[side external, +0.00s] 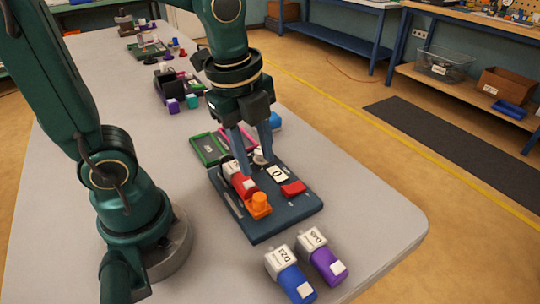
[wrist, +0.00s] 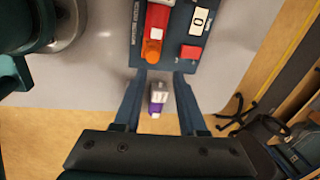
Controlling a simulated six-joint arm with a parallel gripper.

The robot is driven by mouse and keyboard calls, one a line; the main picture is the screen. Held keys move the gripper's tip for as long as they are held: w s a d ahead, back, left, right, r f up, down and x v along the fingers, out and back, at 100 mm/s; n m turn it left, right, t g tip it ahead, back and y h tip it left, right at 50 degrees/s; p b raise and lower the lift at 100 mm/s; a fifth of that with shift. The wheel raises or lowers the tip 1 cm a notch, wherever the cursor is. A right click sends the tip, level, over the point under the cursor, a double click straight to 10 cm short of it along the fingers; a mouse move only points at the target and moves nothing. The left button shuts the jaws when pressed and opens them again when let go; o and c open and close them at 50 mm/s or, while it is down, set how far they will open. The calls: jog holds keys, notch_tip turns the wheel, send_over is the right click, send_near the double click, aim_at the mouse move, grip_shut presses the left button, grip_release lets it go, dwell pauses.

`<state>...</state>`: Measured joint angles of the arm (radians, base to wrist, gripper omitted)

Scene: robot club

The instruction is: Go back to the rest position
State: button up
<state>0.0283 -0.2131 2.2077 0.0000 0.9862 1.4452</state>
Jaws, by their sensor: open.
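My gripper (side external: 256,166) is open, fingers pointing down over the dark blue board (side external: 270,228) in the side view. In the wrist view its fingertips (wrist: 161,74) are apart, with a white and purple block (wrist: 157,98) showing between them. I cannot tell its distance from the fingers there. The board carries a red and white part (side external: 243,182), an orange piece (side external: 259,205), a red block (side external: 293,188) and a white label marked 0 (side external: 277,174). A small whitish part (side external: 260,157) shows by the fingers; whether they touch it is unclear.
A white and blue block (side external: 290,273) and a white and purple block (side external: 321,256) lie near the table's front edge. A green-rimmed tray (side external: 209,148) stands behind the board. Several small coloured things sit farther back.

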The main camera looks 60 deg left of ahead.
jog(key=s+n+t, duration=0.1)
jog(key=n, duration=0.4)
jog(key=s+r+n+t, duration=0.1)
jog(key=n, duration=0.5)
jog(key=s+r+n+t, duration=0.1)
jog(key=n, duration=0.4)
jog(key=shift+s+a+r+n+t, duration=0.25)
jog(key=shift+s+a+n+t, duration=0.05)
jog(key=shift+n+t, duration=0.1)
